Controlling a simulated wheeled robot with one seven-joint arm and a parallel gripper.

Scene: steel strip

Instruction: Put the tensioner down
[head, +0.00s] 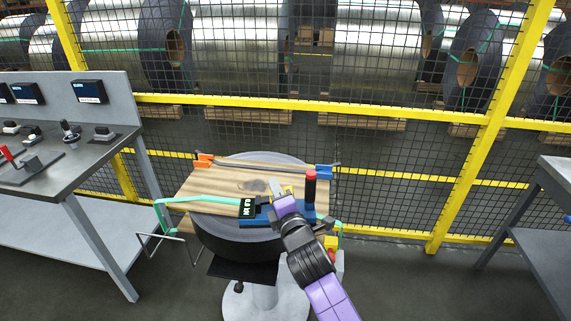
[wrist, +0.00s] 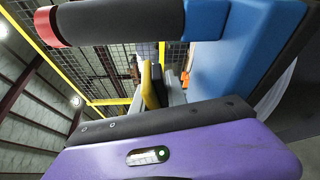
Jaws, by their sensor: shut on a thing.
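The tensioner (head: 264,217) is a blue tool with a small dark display, a yellow part and an upright black handle with a red top (head: 310,188). It is over the front right of a wooden board (head: 230,183). My purple and black gripper (head: 286,207) is shut on the tensioner from the front. I cannot tell whether its underside touches the board. In the wrist view the tensioner's blue body (wrist: 262,45) and black handle fill the top, close above my purple finger. The gripped spot is hidden.
The board lies on a round dark top (head: 225,235) over a pale pedestal. A green strap (head: 200,200) runs along its left front, with orange and blue corner pieces behind. A workbench (head: 85,150) with controls is left, another table (head: 555,185) right. A yellow mesh fence stands behind.

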